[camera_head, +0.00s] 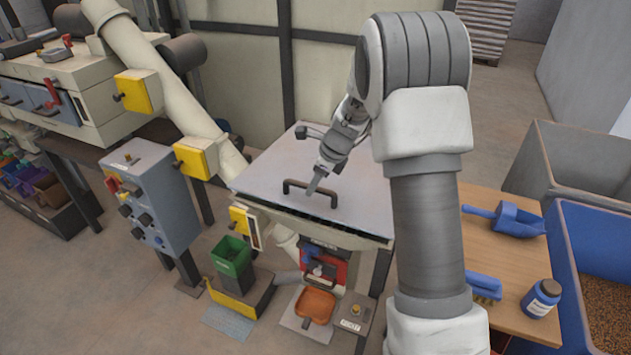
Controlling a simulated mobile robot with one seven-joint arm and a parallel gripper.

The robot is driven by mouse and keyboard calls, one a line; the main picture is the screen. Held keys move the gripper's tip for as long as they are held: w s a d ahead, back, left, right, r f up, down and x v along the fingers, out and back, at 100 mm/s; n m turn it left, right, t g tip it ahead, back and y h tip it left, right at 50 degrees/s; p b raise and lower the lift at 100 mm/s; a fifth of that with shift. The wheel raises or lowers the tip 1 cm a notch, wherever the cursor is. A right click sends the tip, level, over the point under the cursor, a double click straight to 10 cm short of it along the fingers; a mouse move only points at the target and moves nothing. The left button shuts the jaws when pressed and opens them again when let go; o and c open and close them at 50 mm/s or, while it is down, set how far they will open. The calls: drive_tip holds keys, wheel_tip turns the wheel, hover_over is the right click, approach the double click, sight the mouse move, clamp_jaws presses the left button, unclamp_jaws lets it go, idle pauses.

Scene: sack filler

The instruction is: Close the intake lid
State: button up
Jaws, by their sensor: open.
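The intake lid (345,205) is a flat grey panel in the middle of the view, with a dark handle (308,187) near its front edge. It lies almost flat over the intake. A dark strip shows under its front edge, and I cannot tell whether the lid is fully seated. My gripper (314,188) is open and points down at the right part of the handle. I cannot tell whether its fingers touch the handle or are around it. My arm hides the right side of the lid.
A wooden table (503,265) at right holds a blue scoop (508,218), a blue brush (485,287) and a jar (541,298). Blue and grey bins stand beyond it. A slanted pipe (165,90) and a control box (150,197) stand left of the lid.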

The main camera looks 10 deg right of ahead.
clamp_jaws()
drive_tip(key=shift+w+d+r, duration=0.1)
idle(1.3)
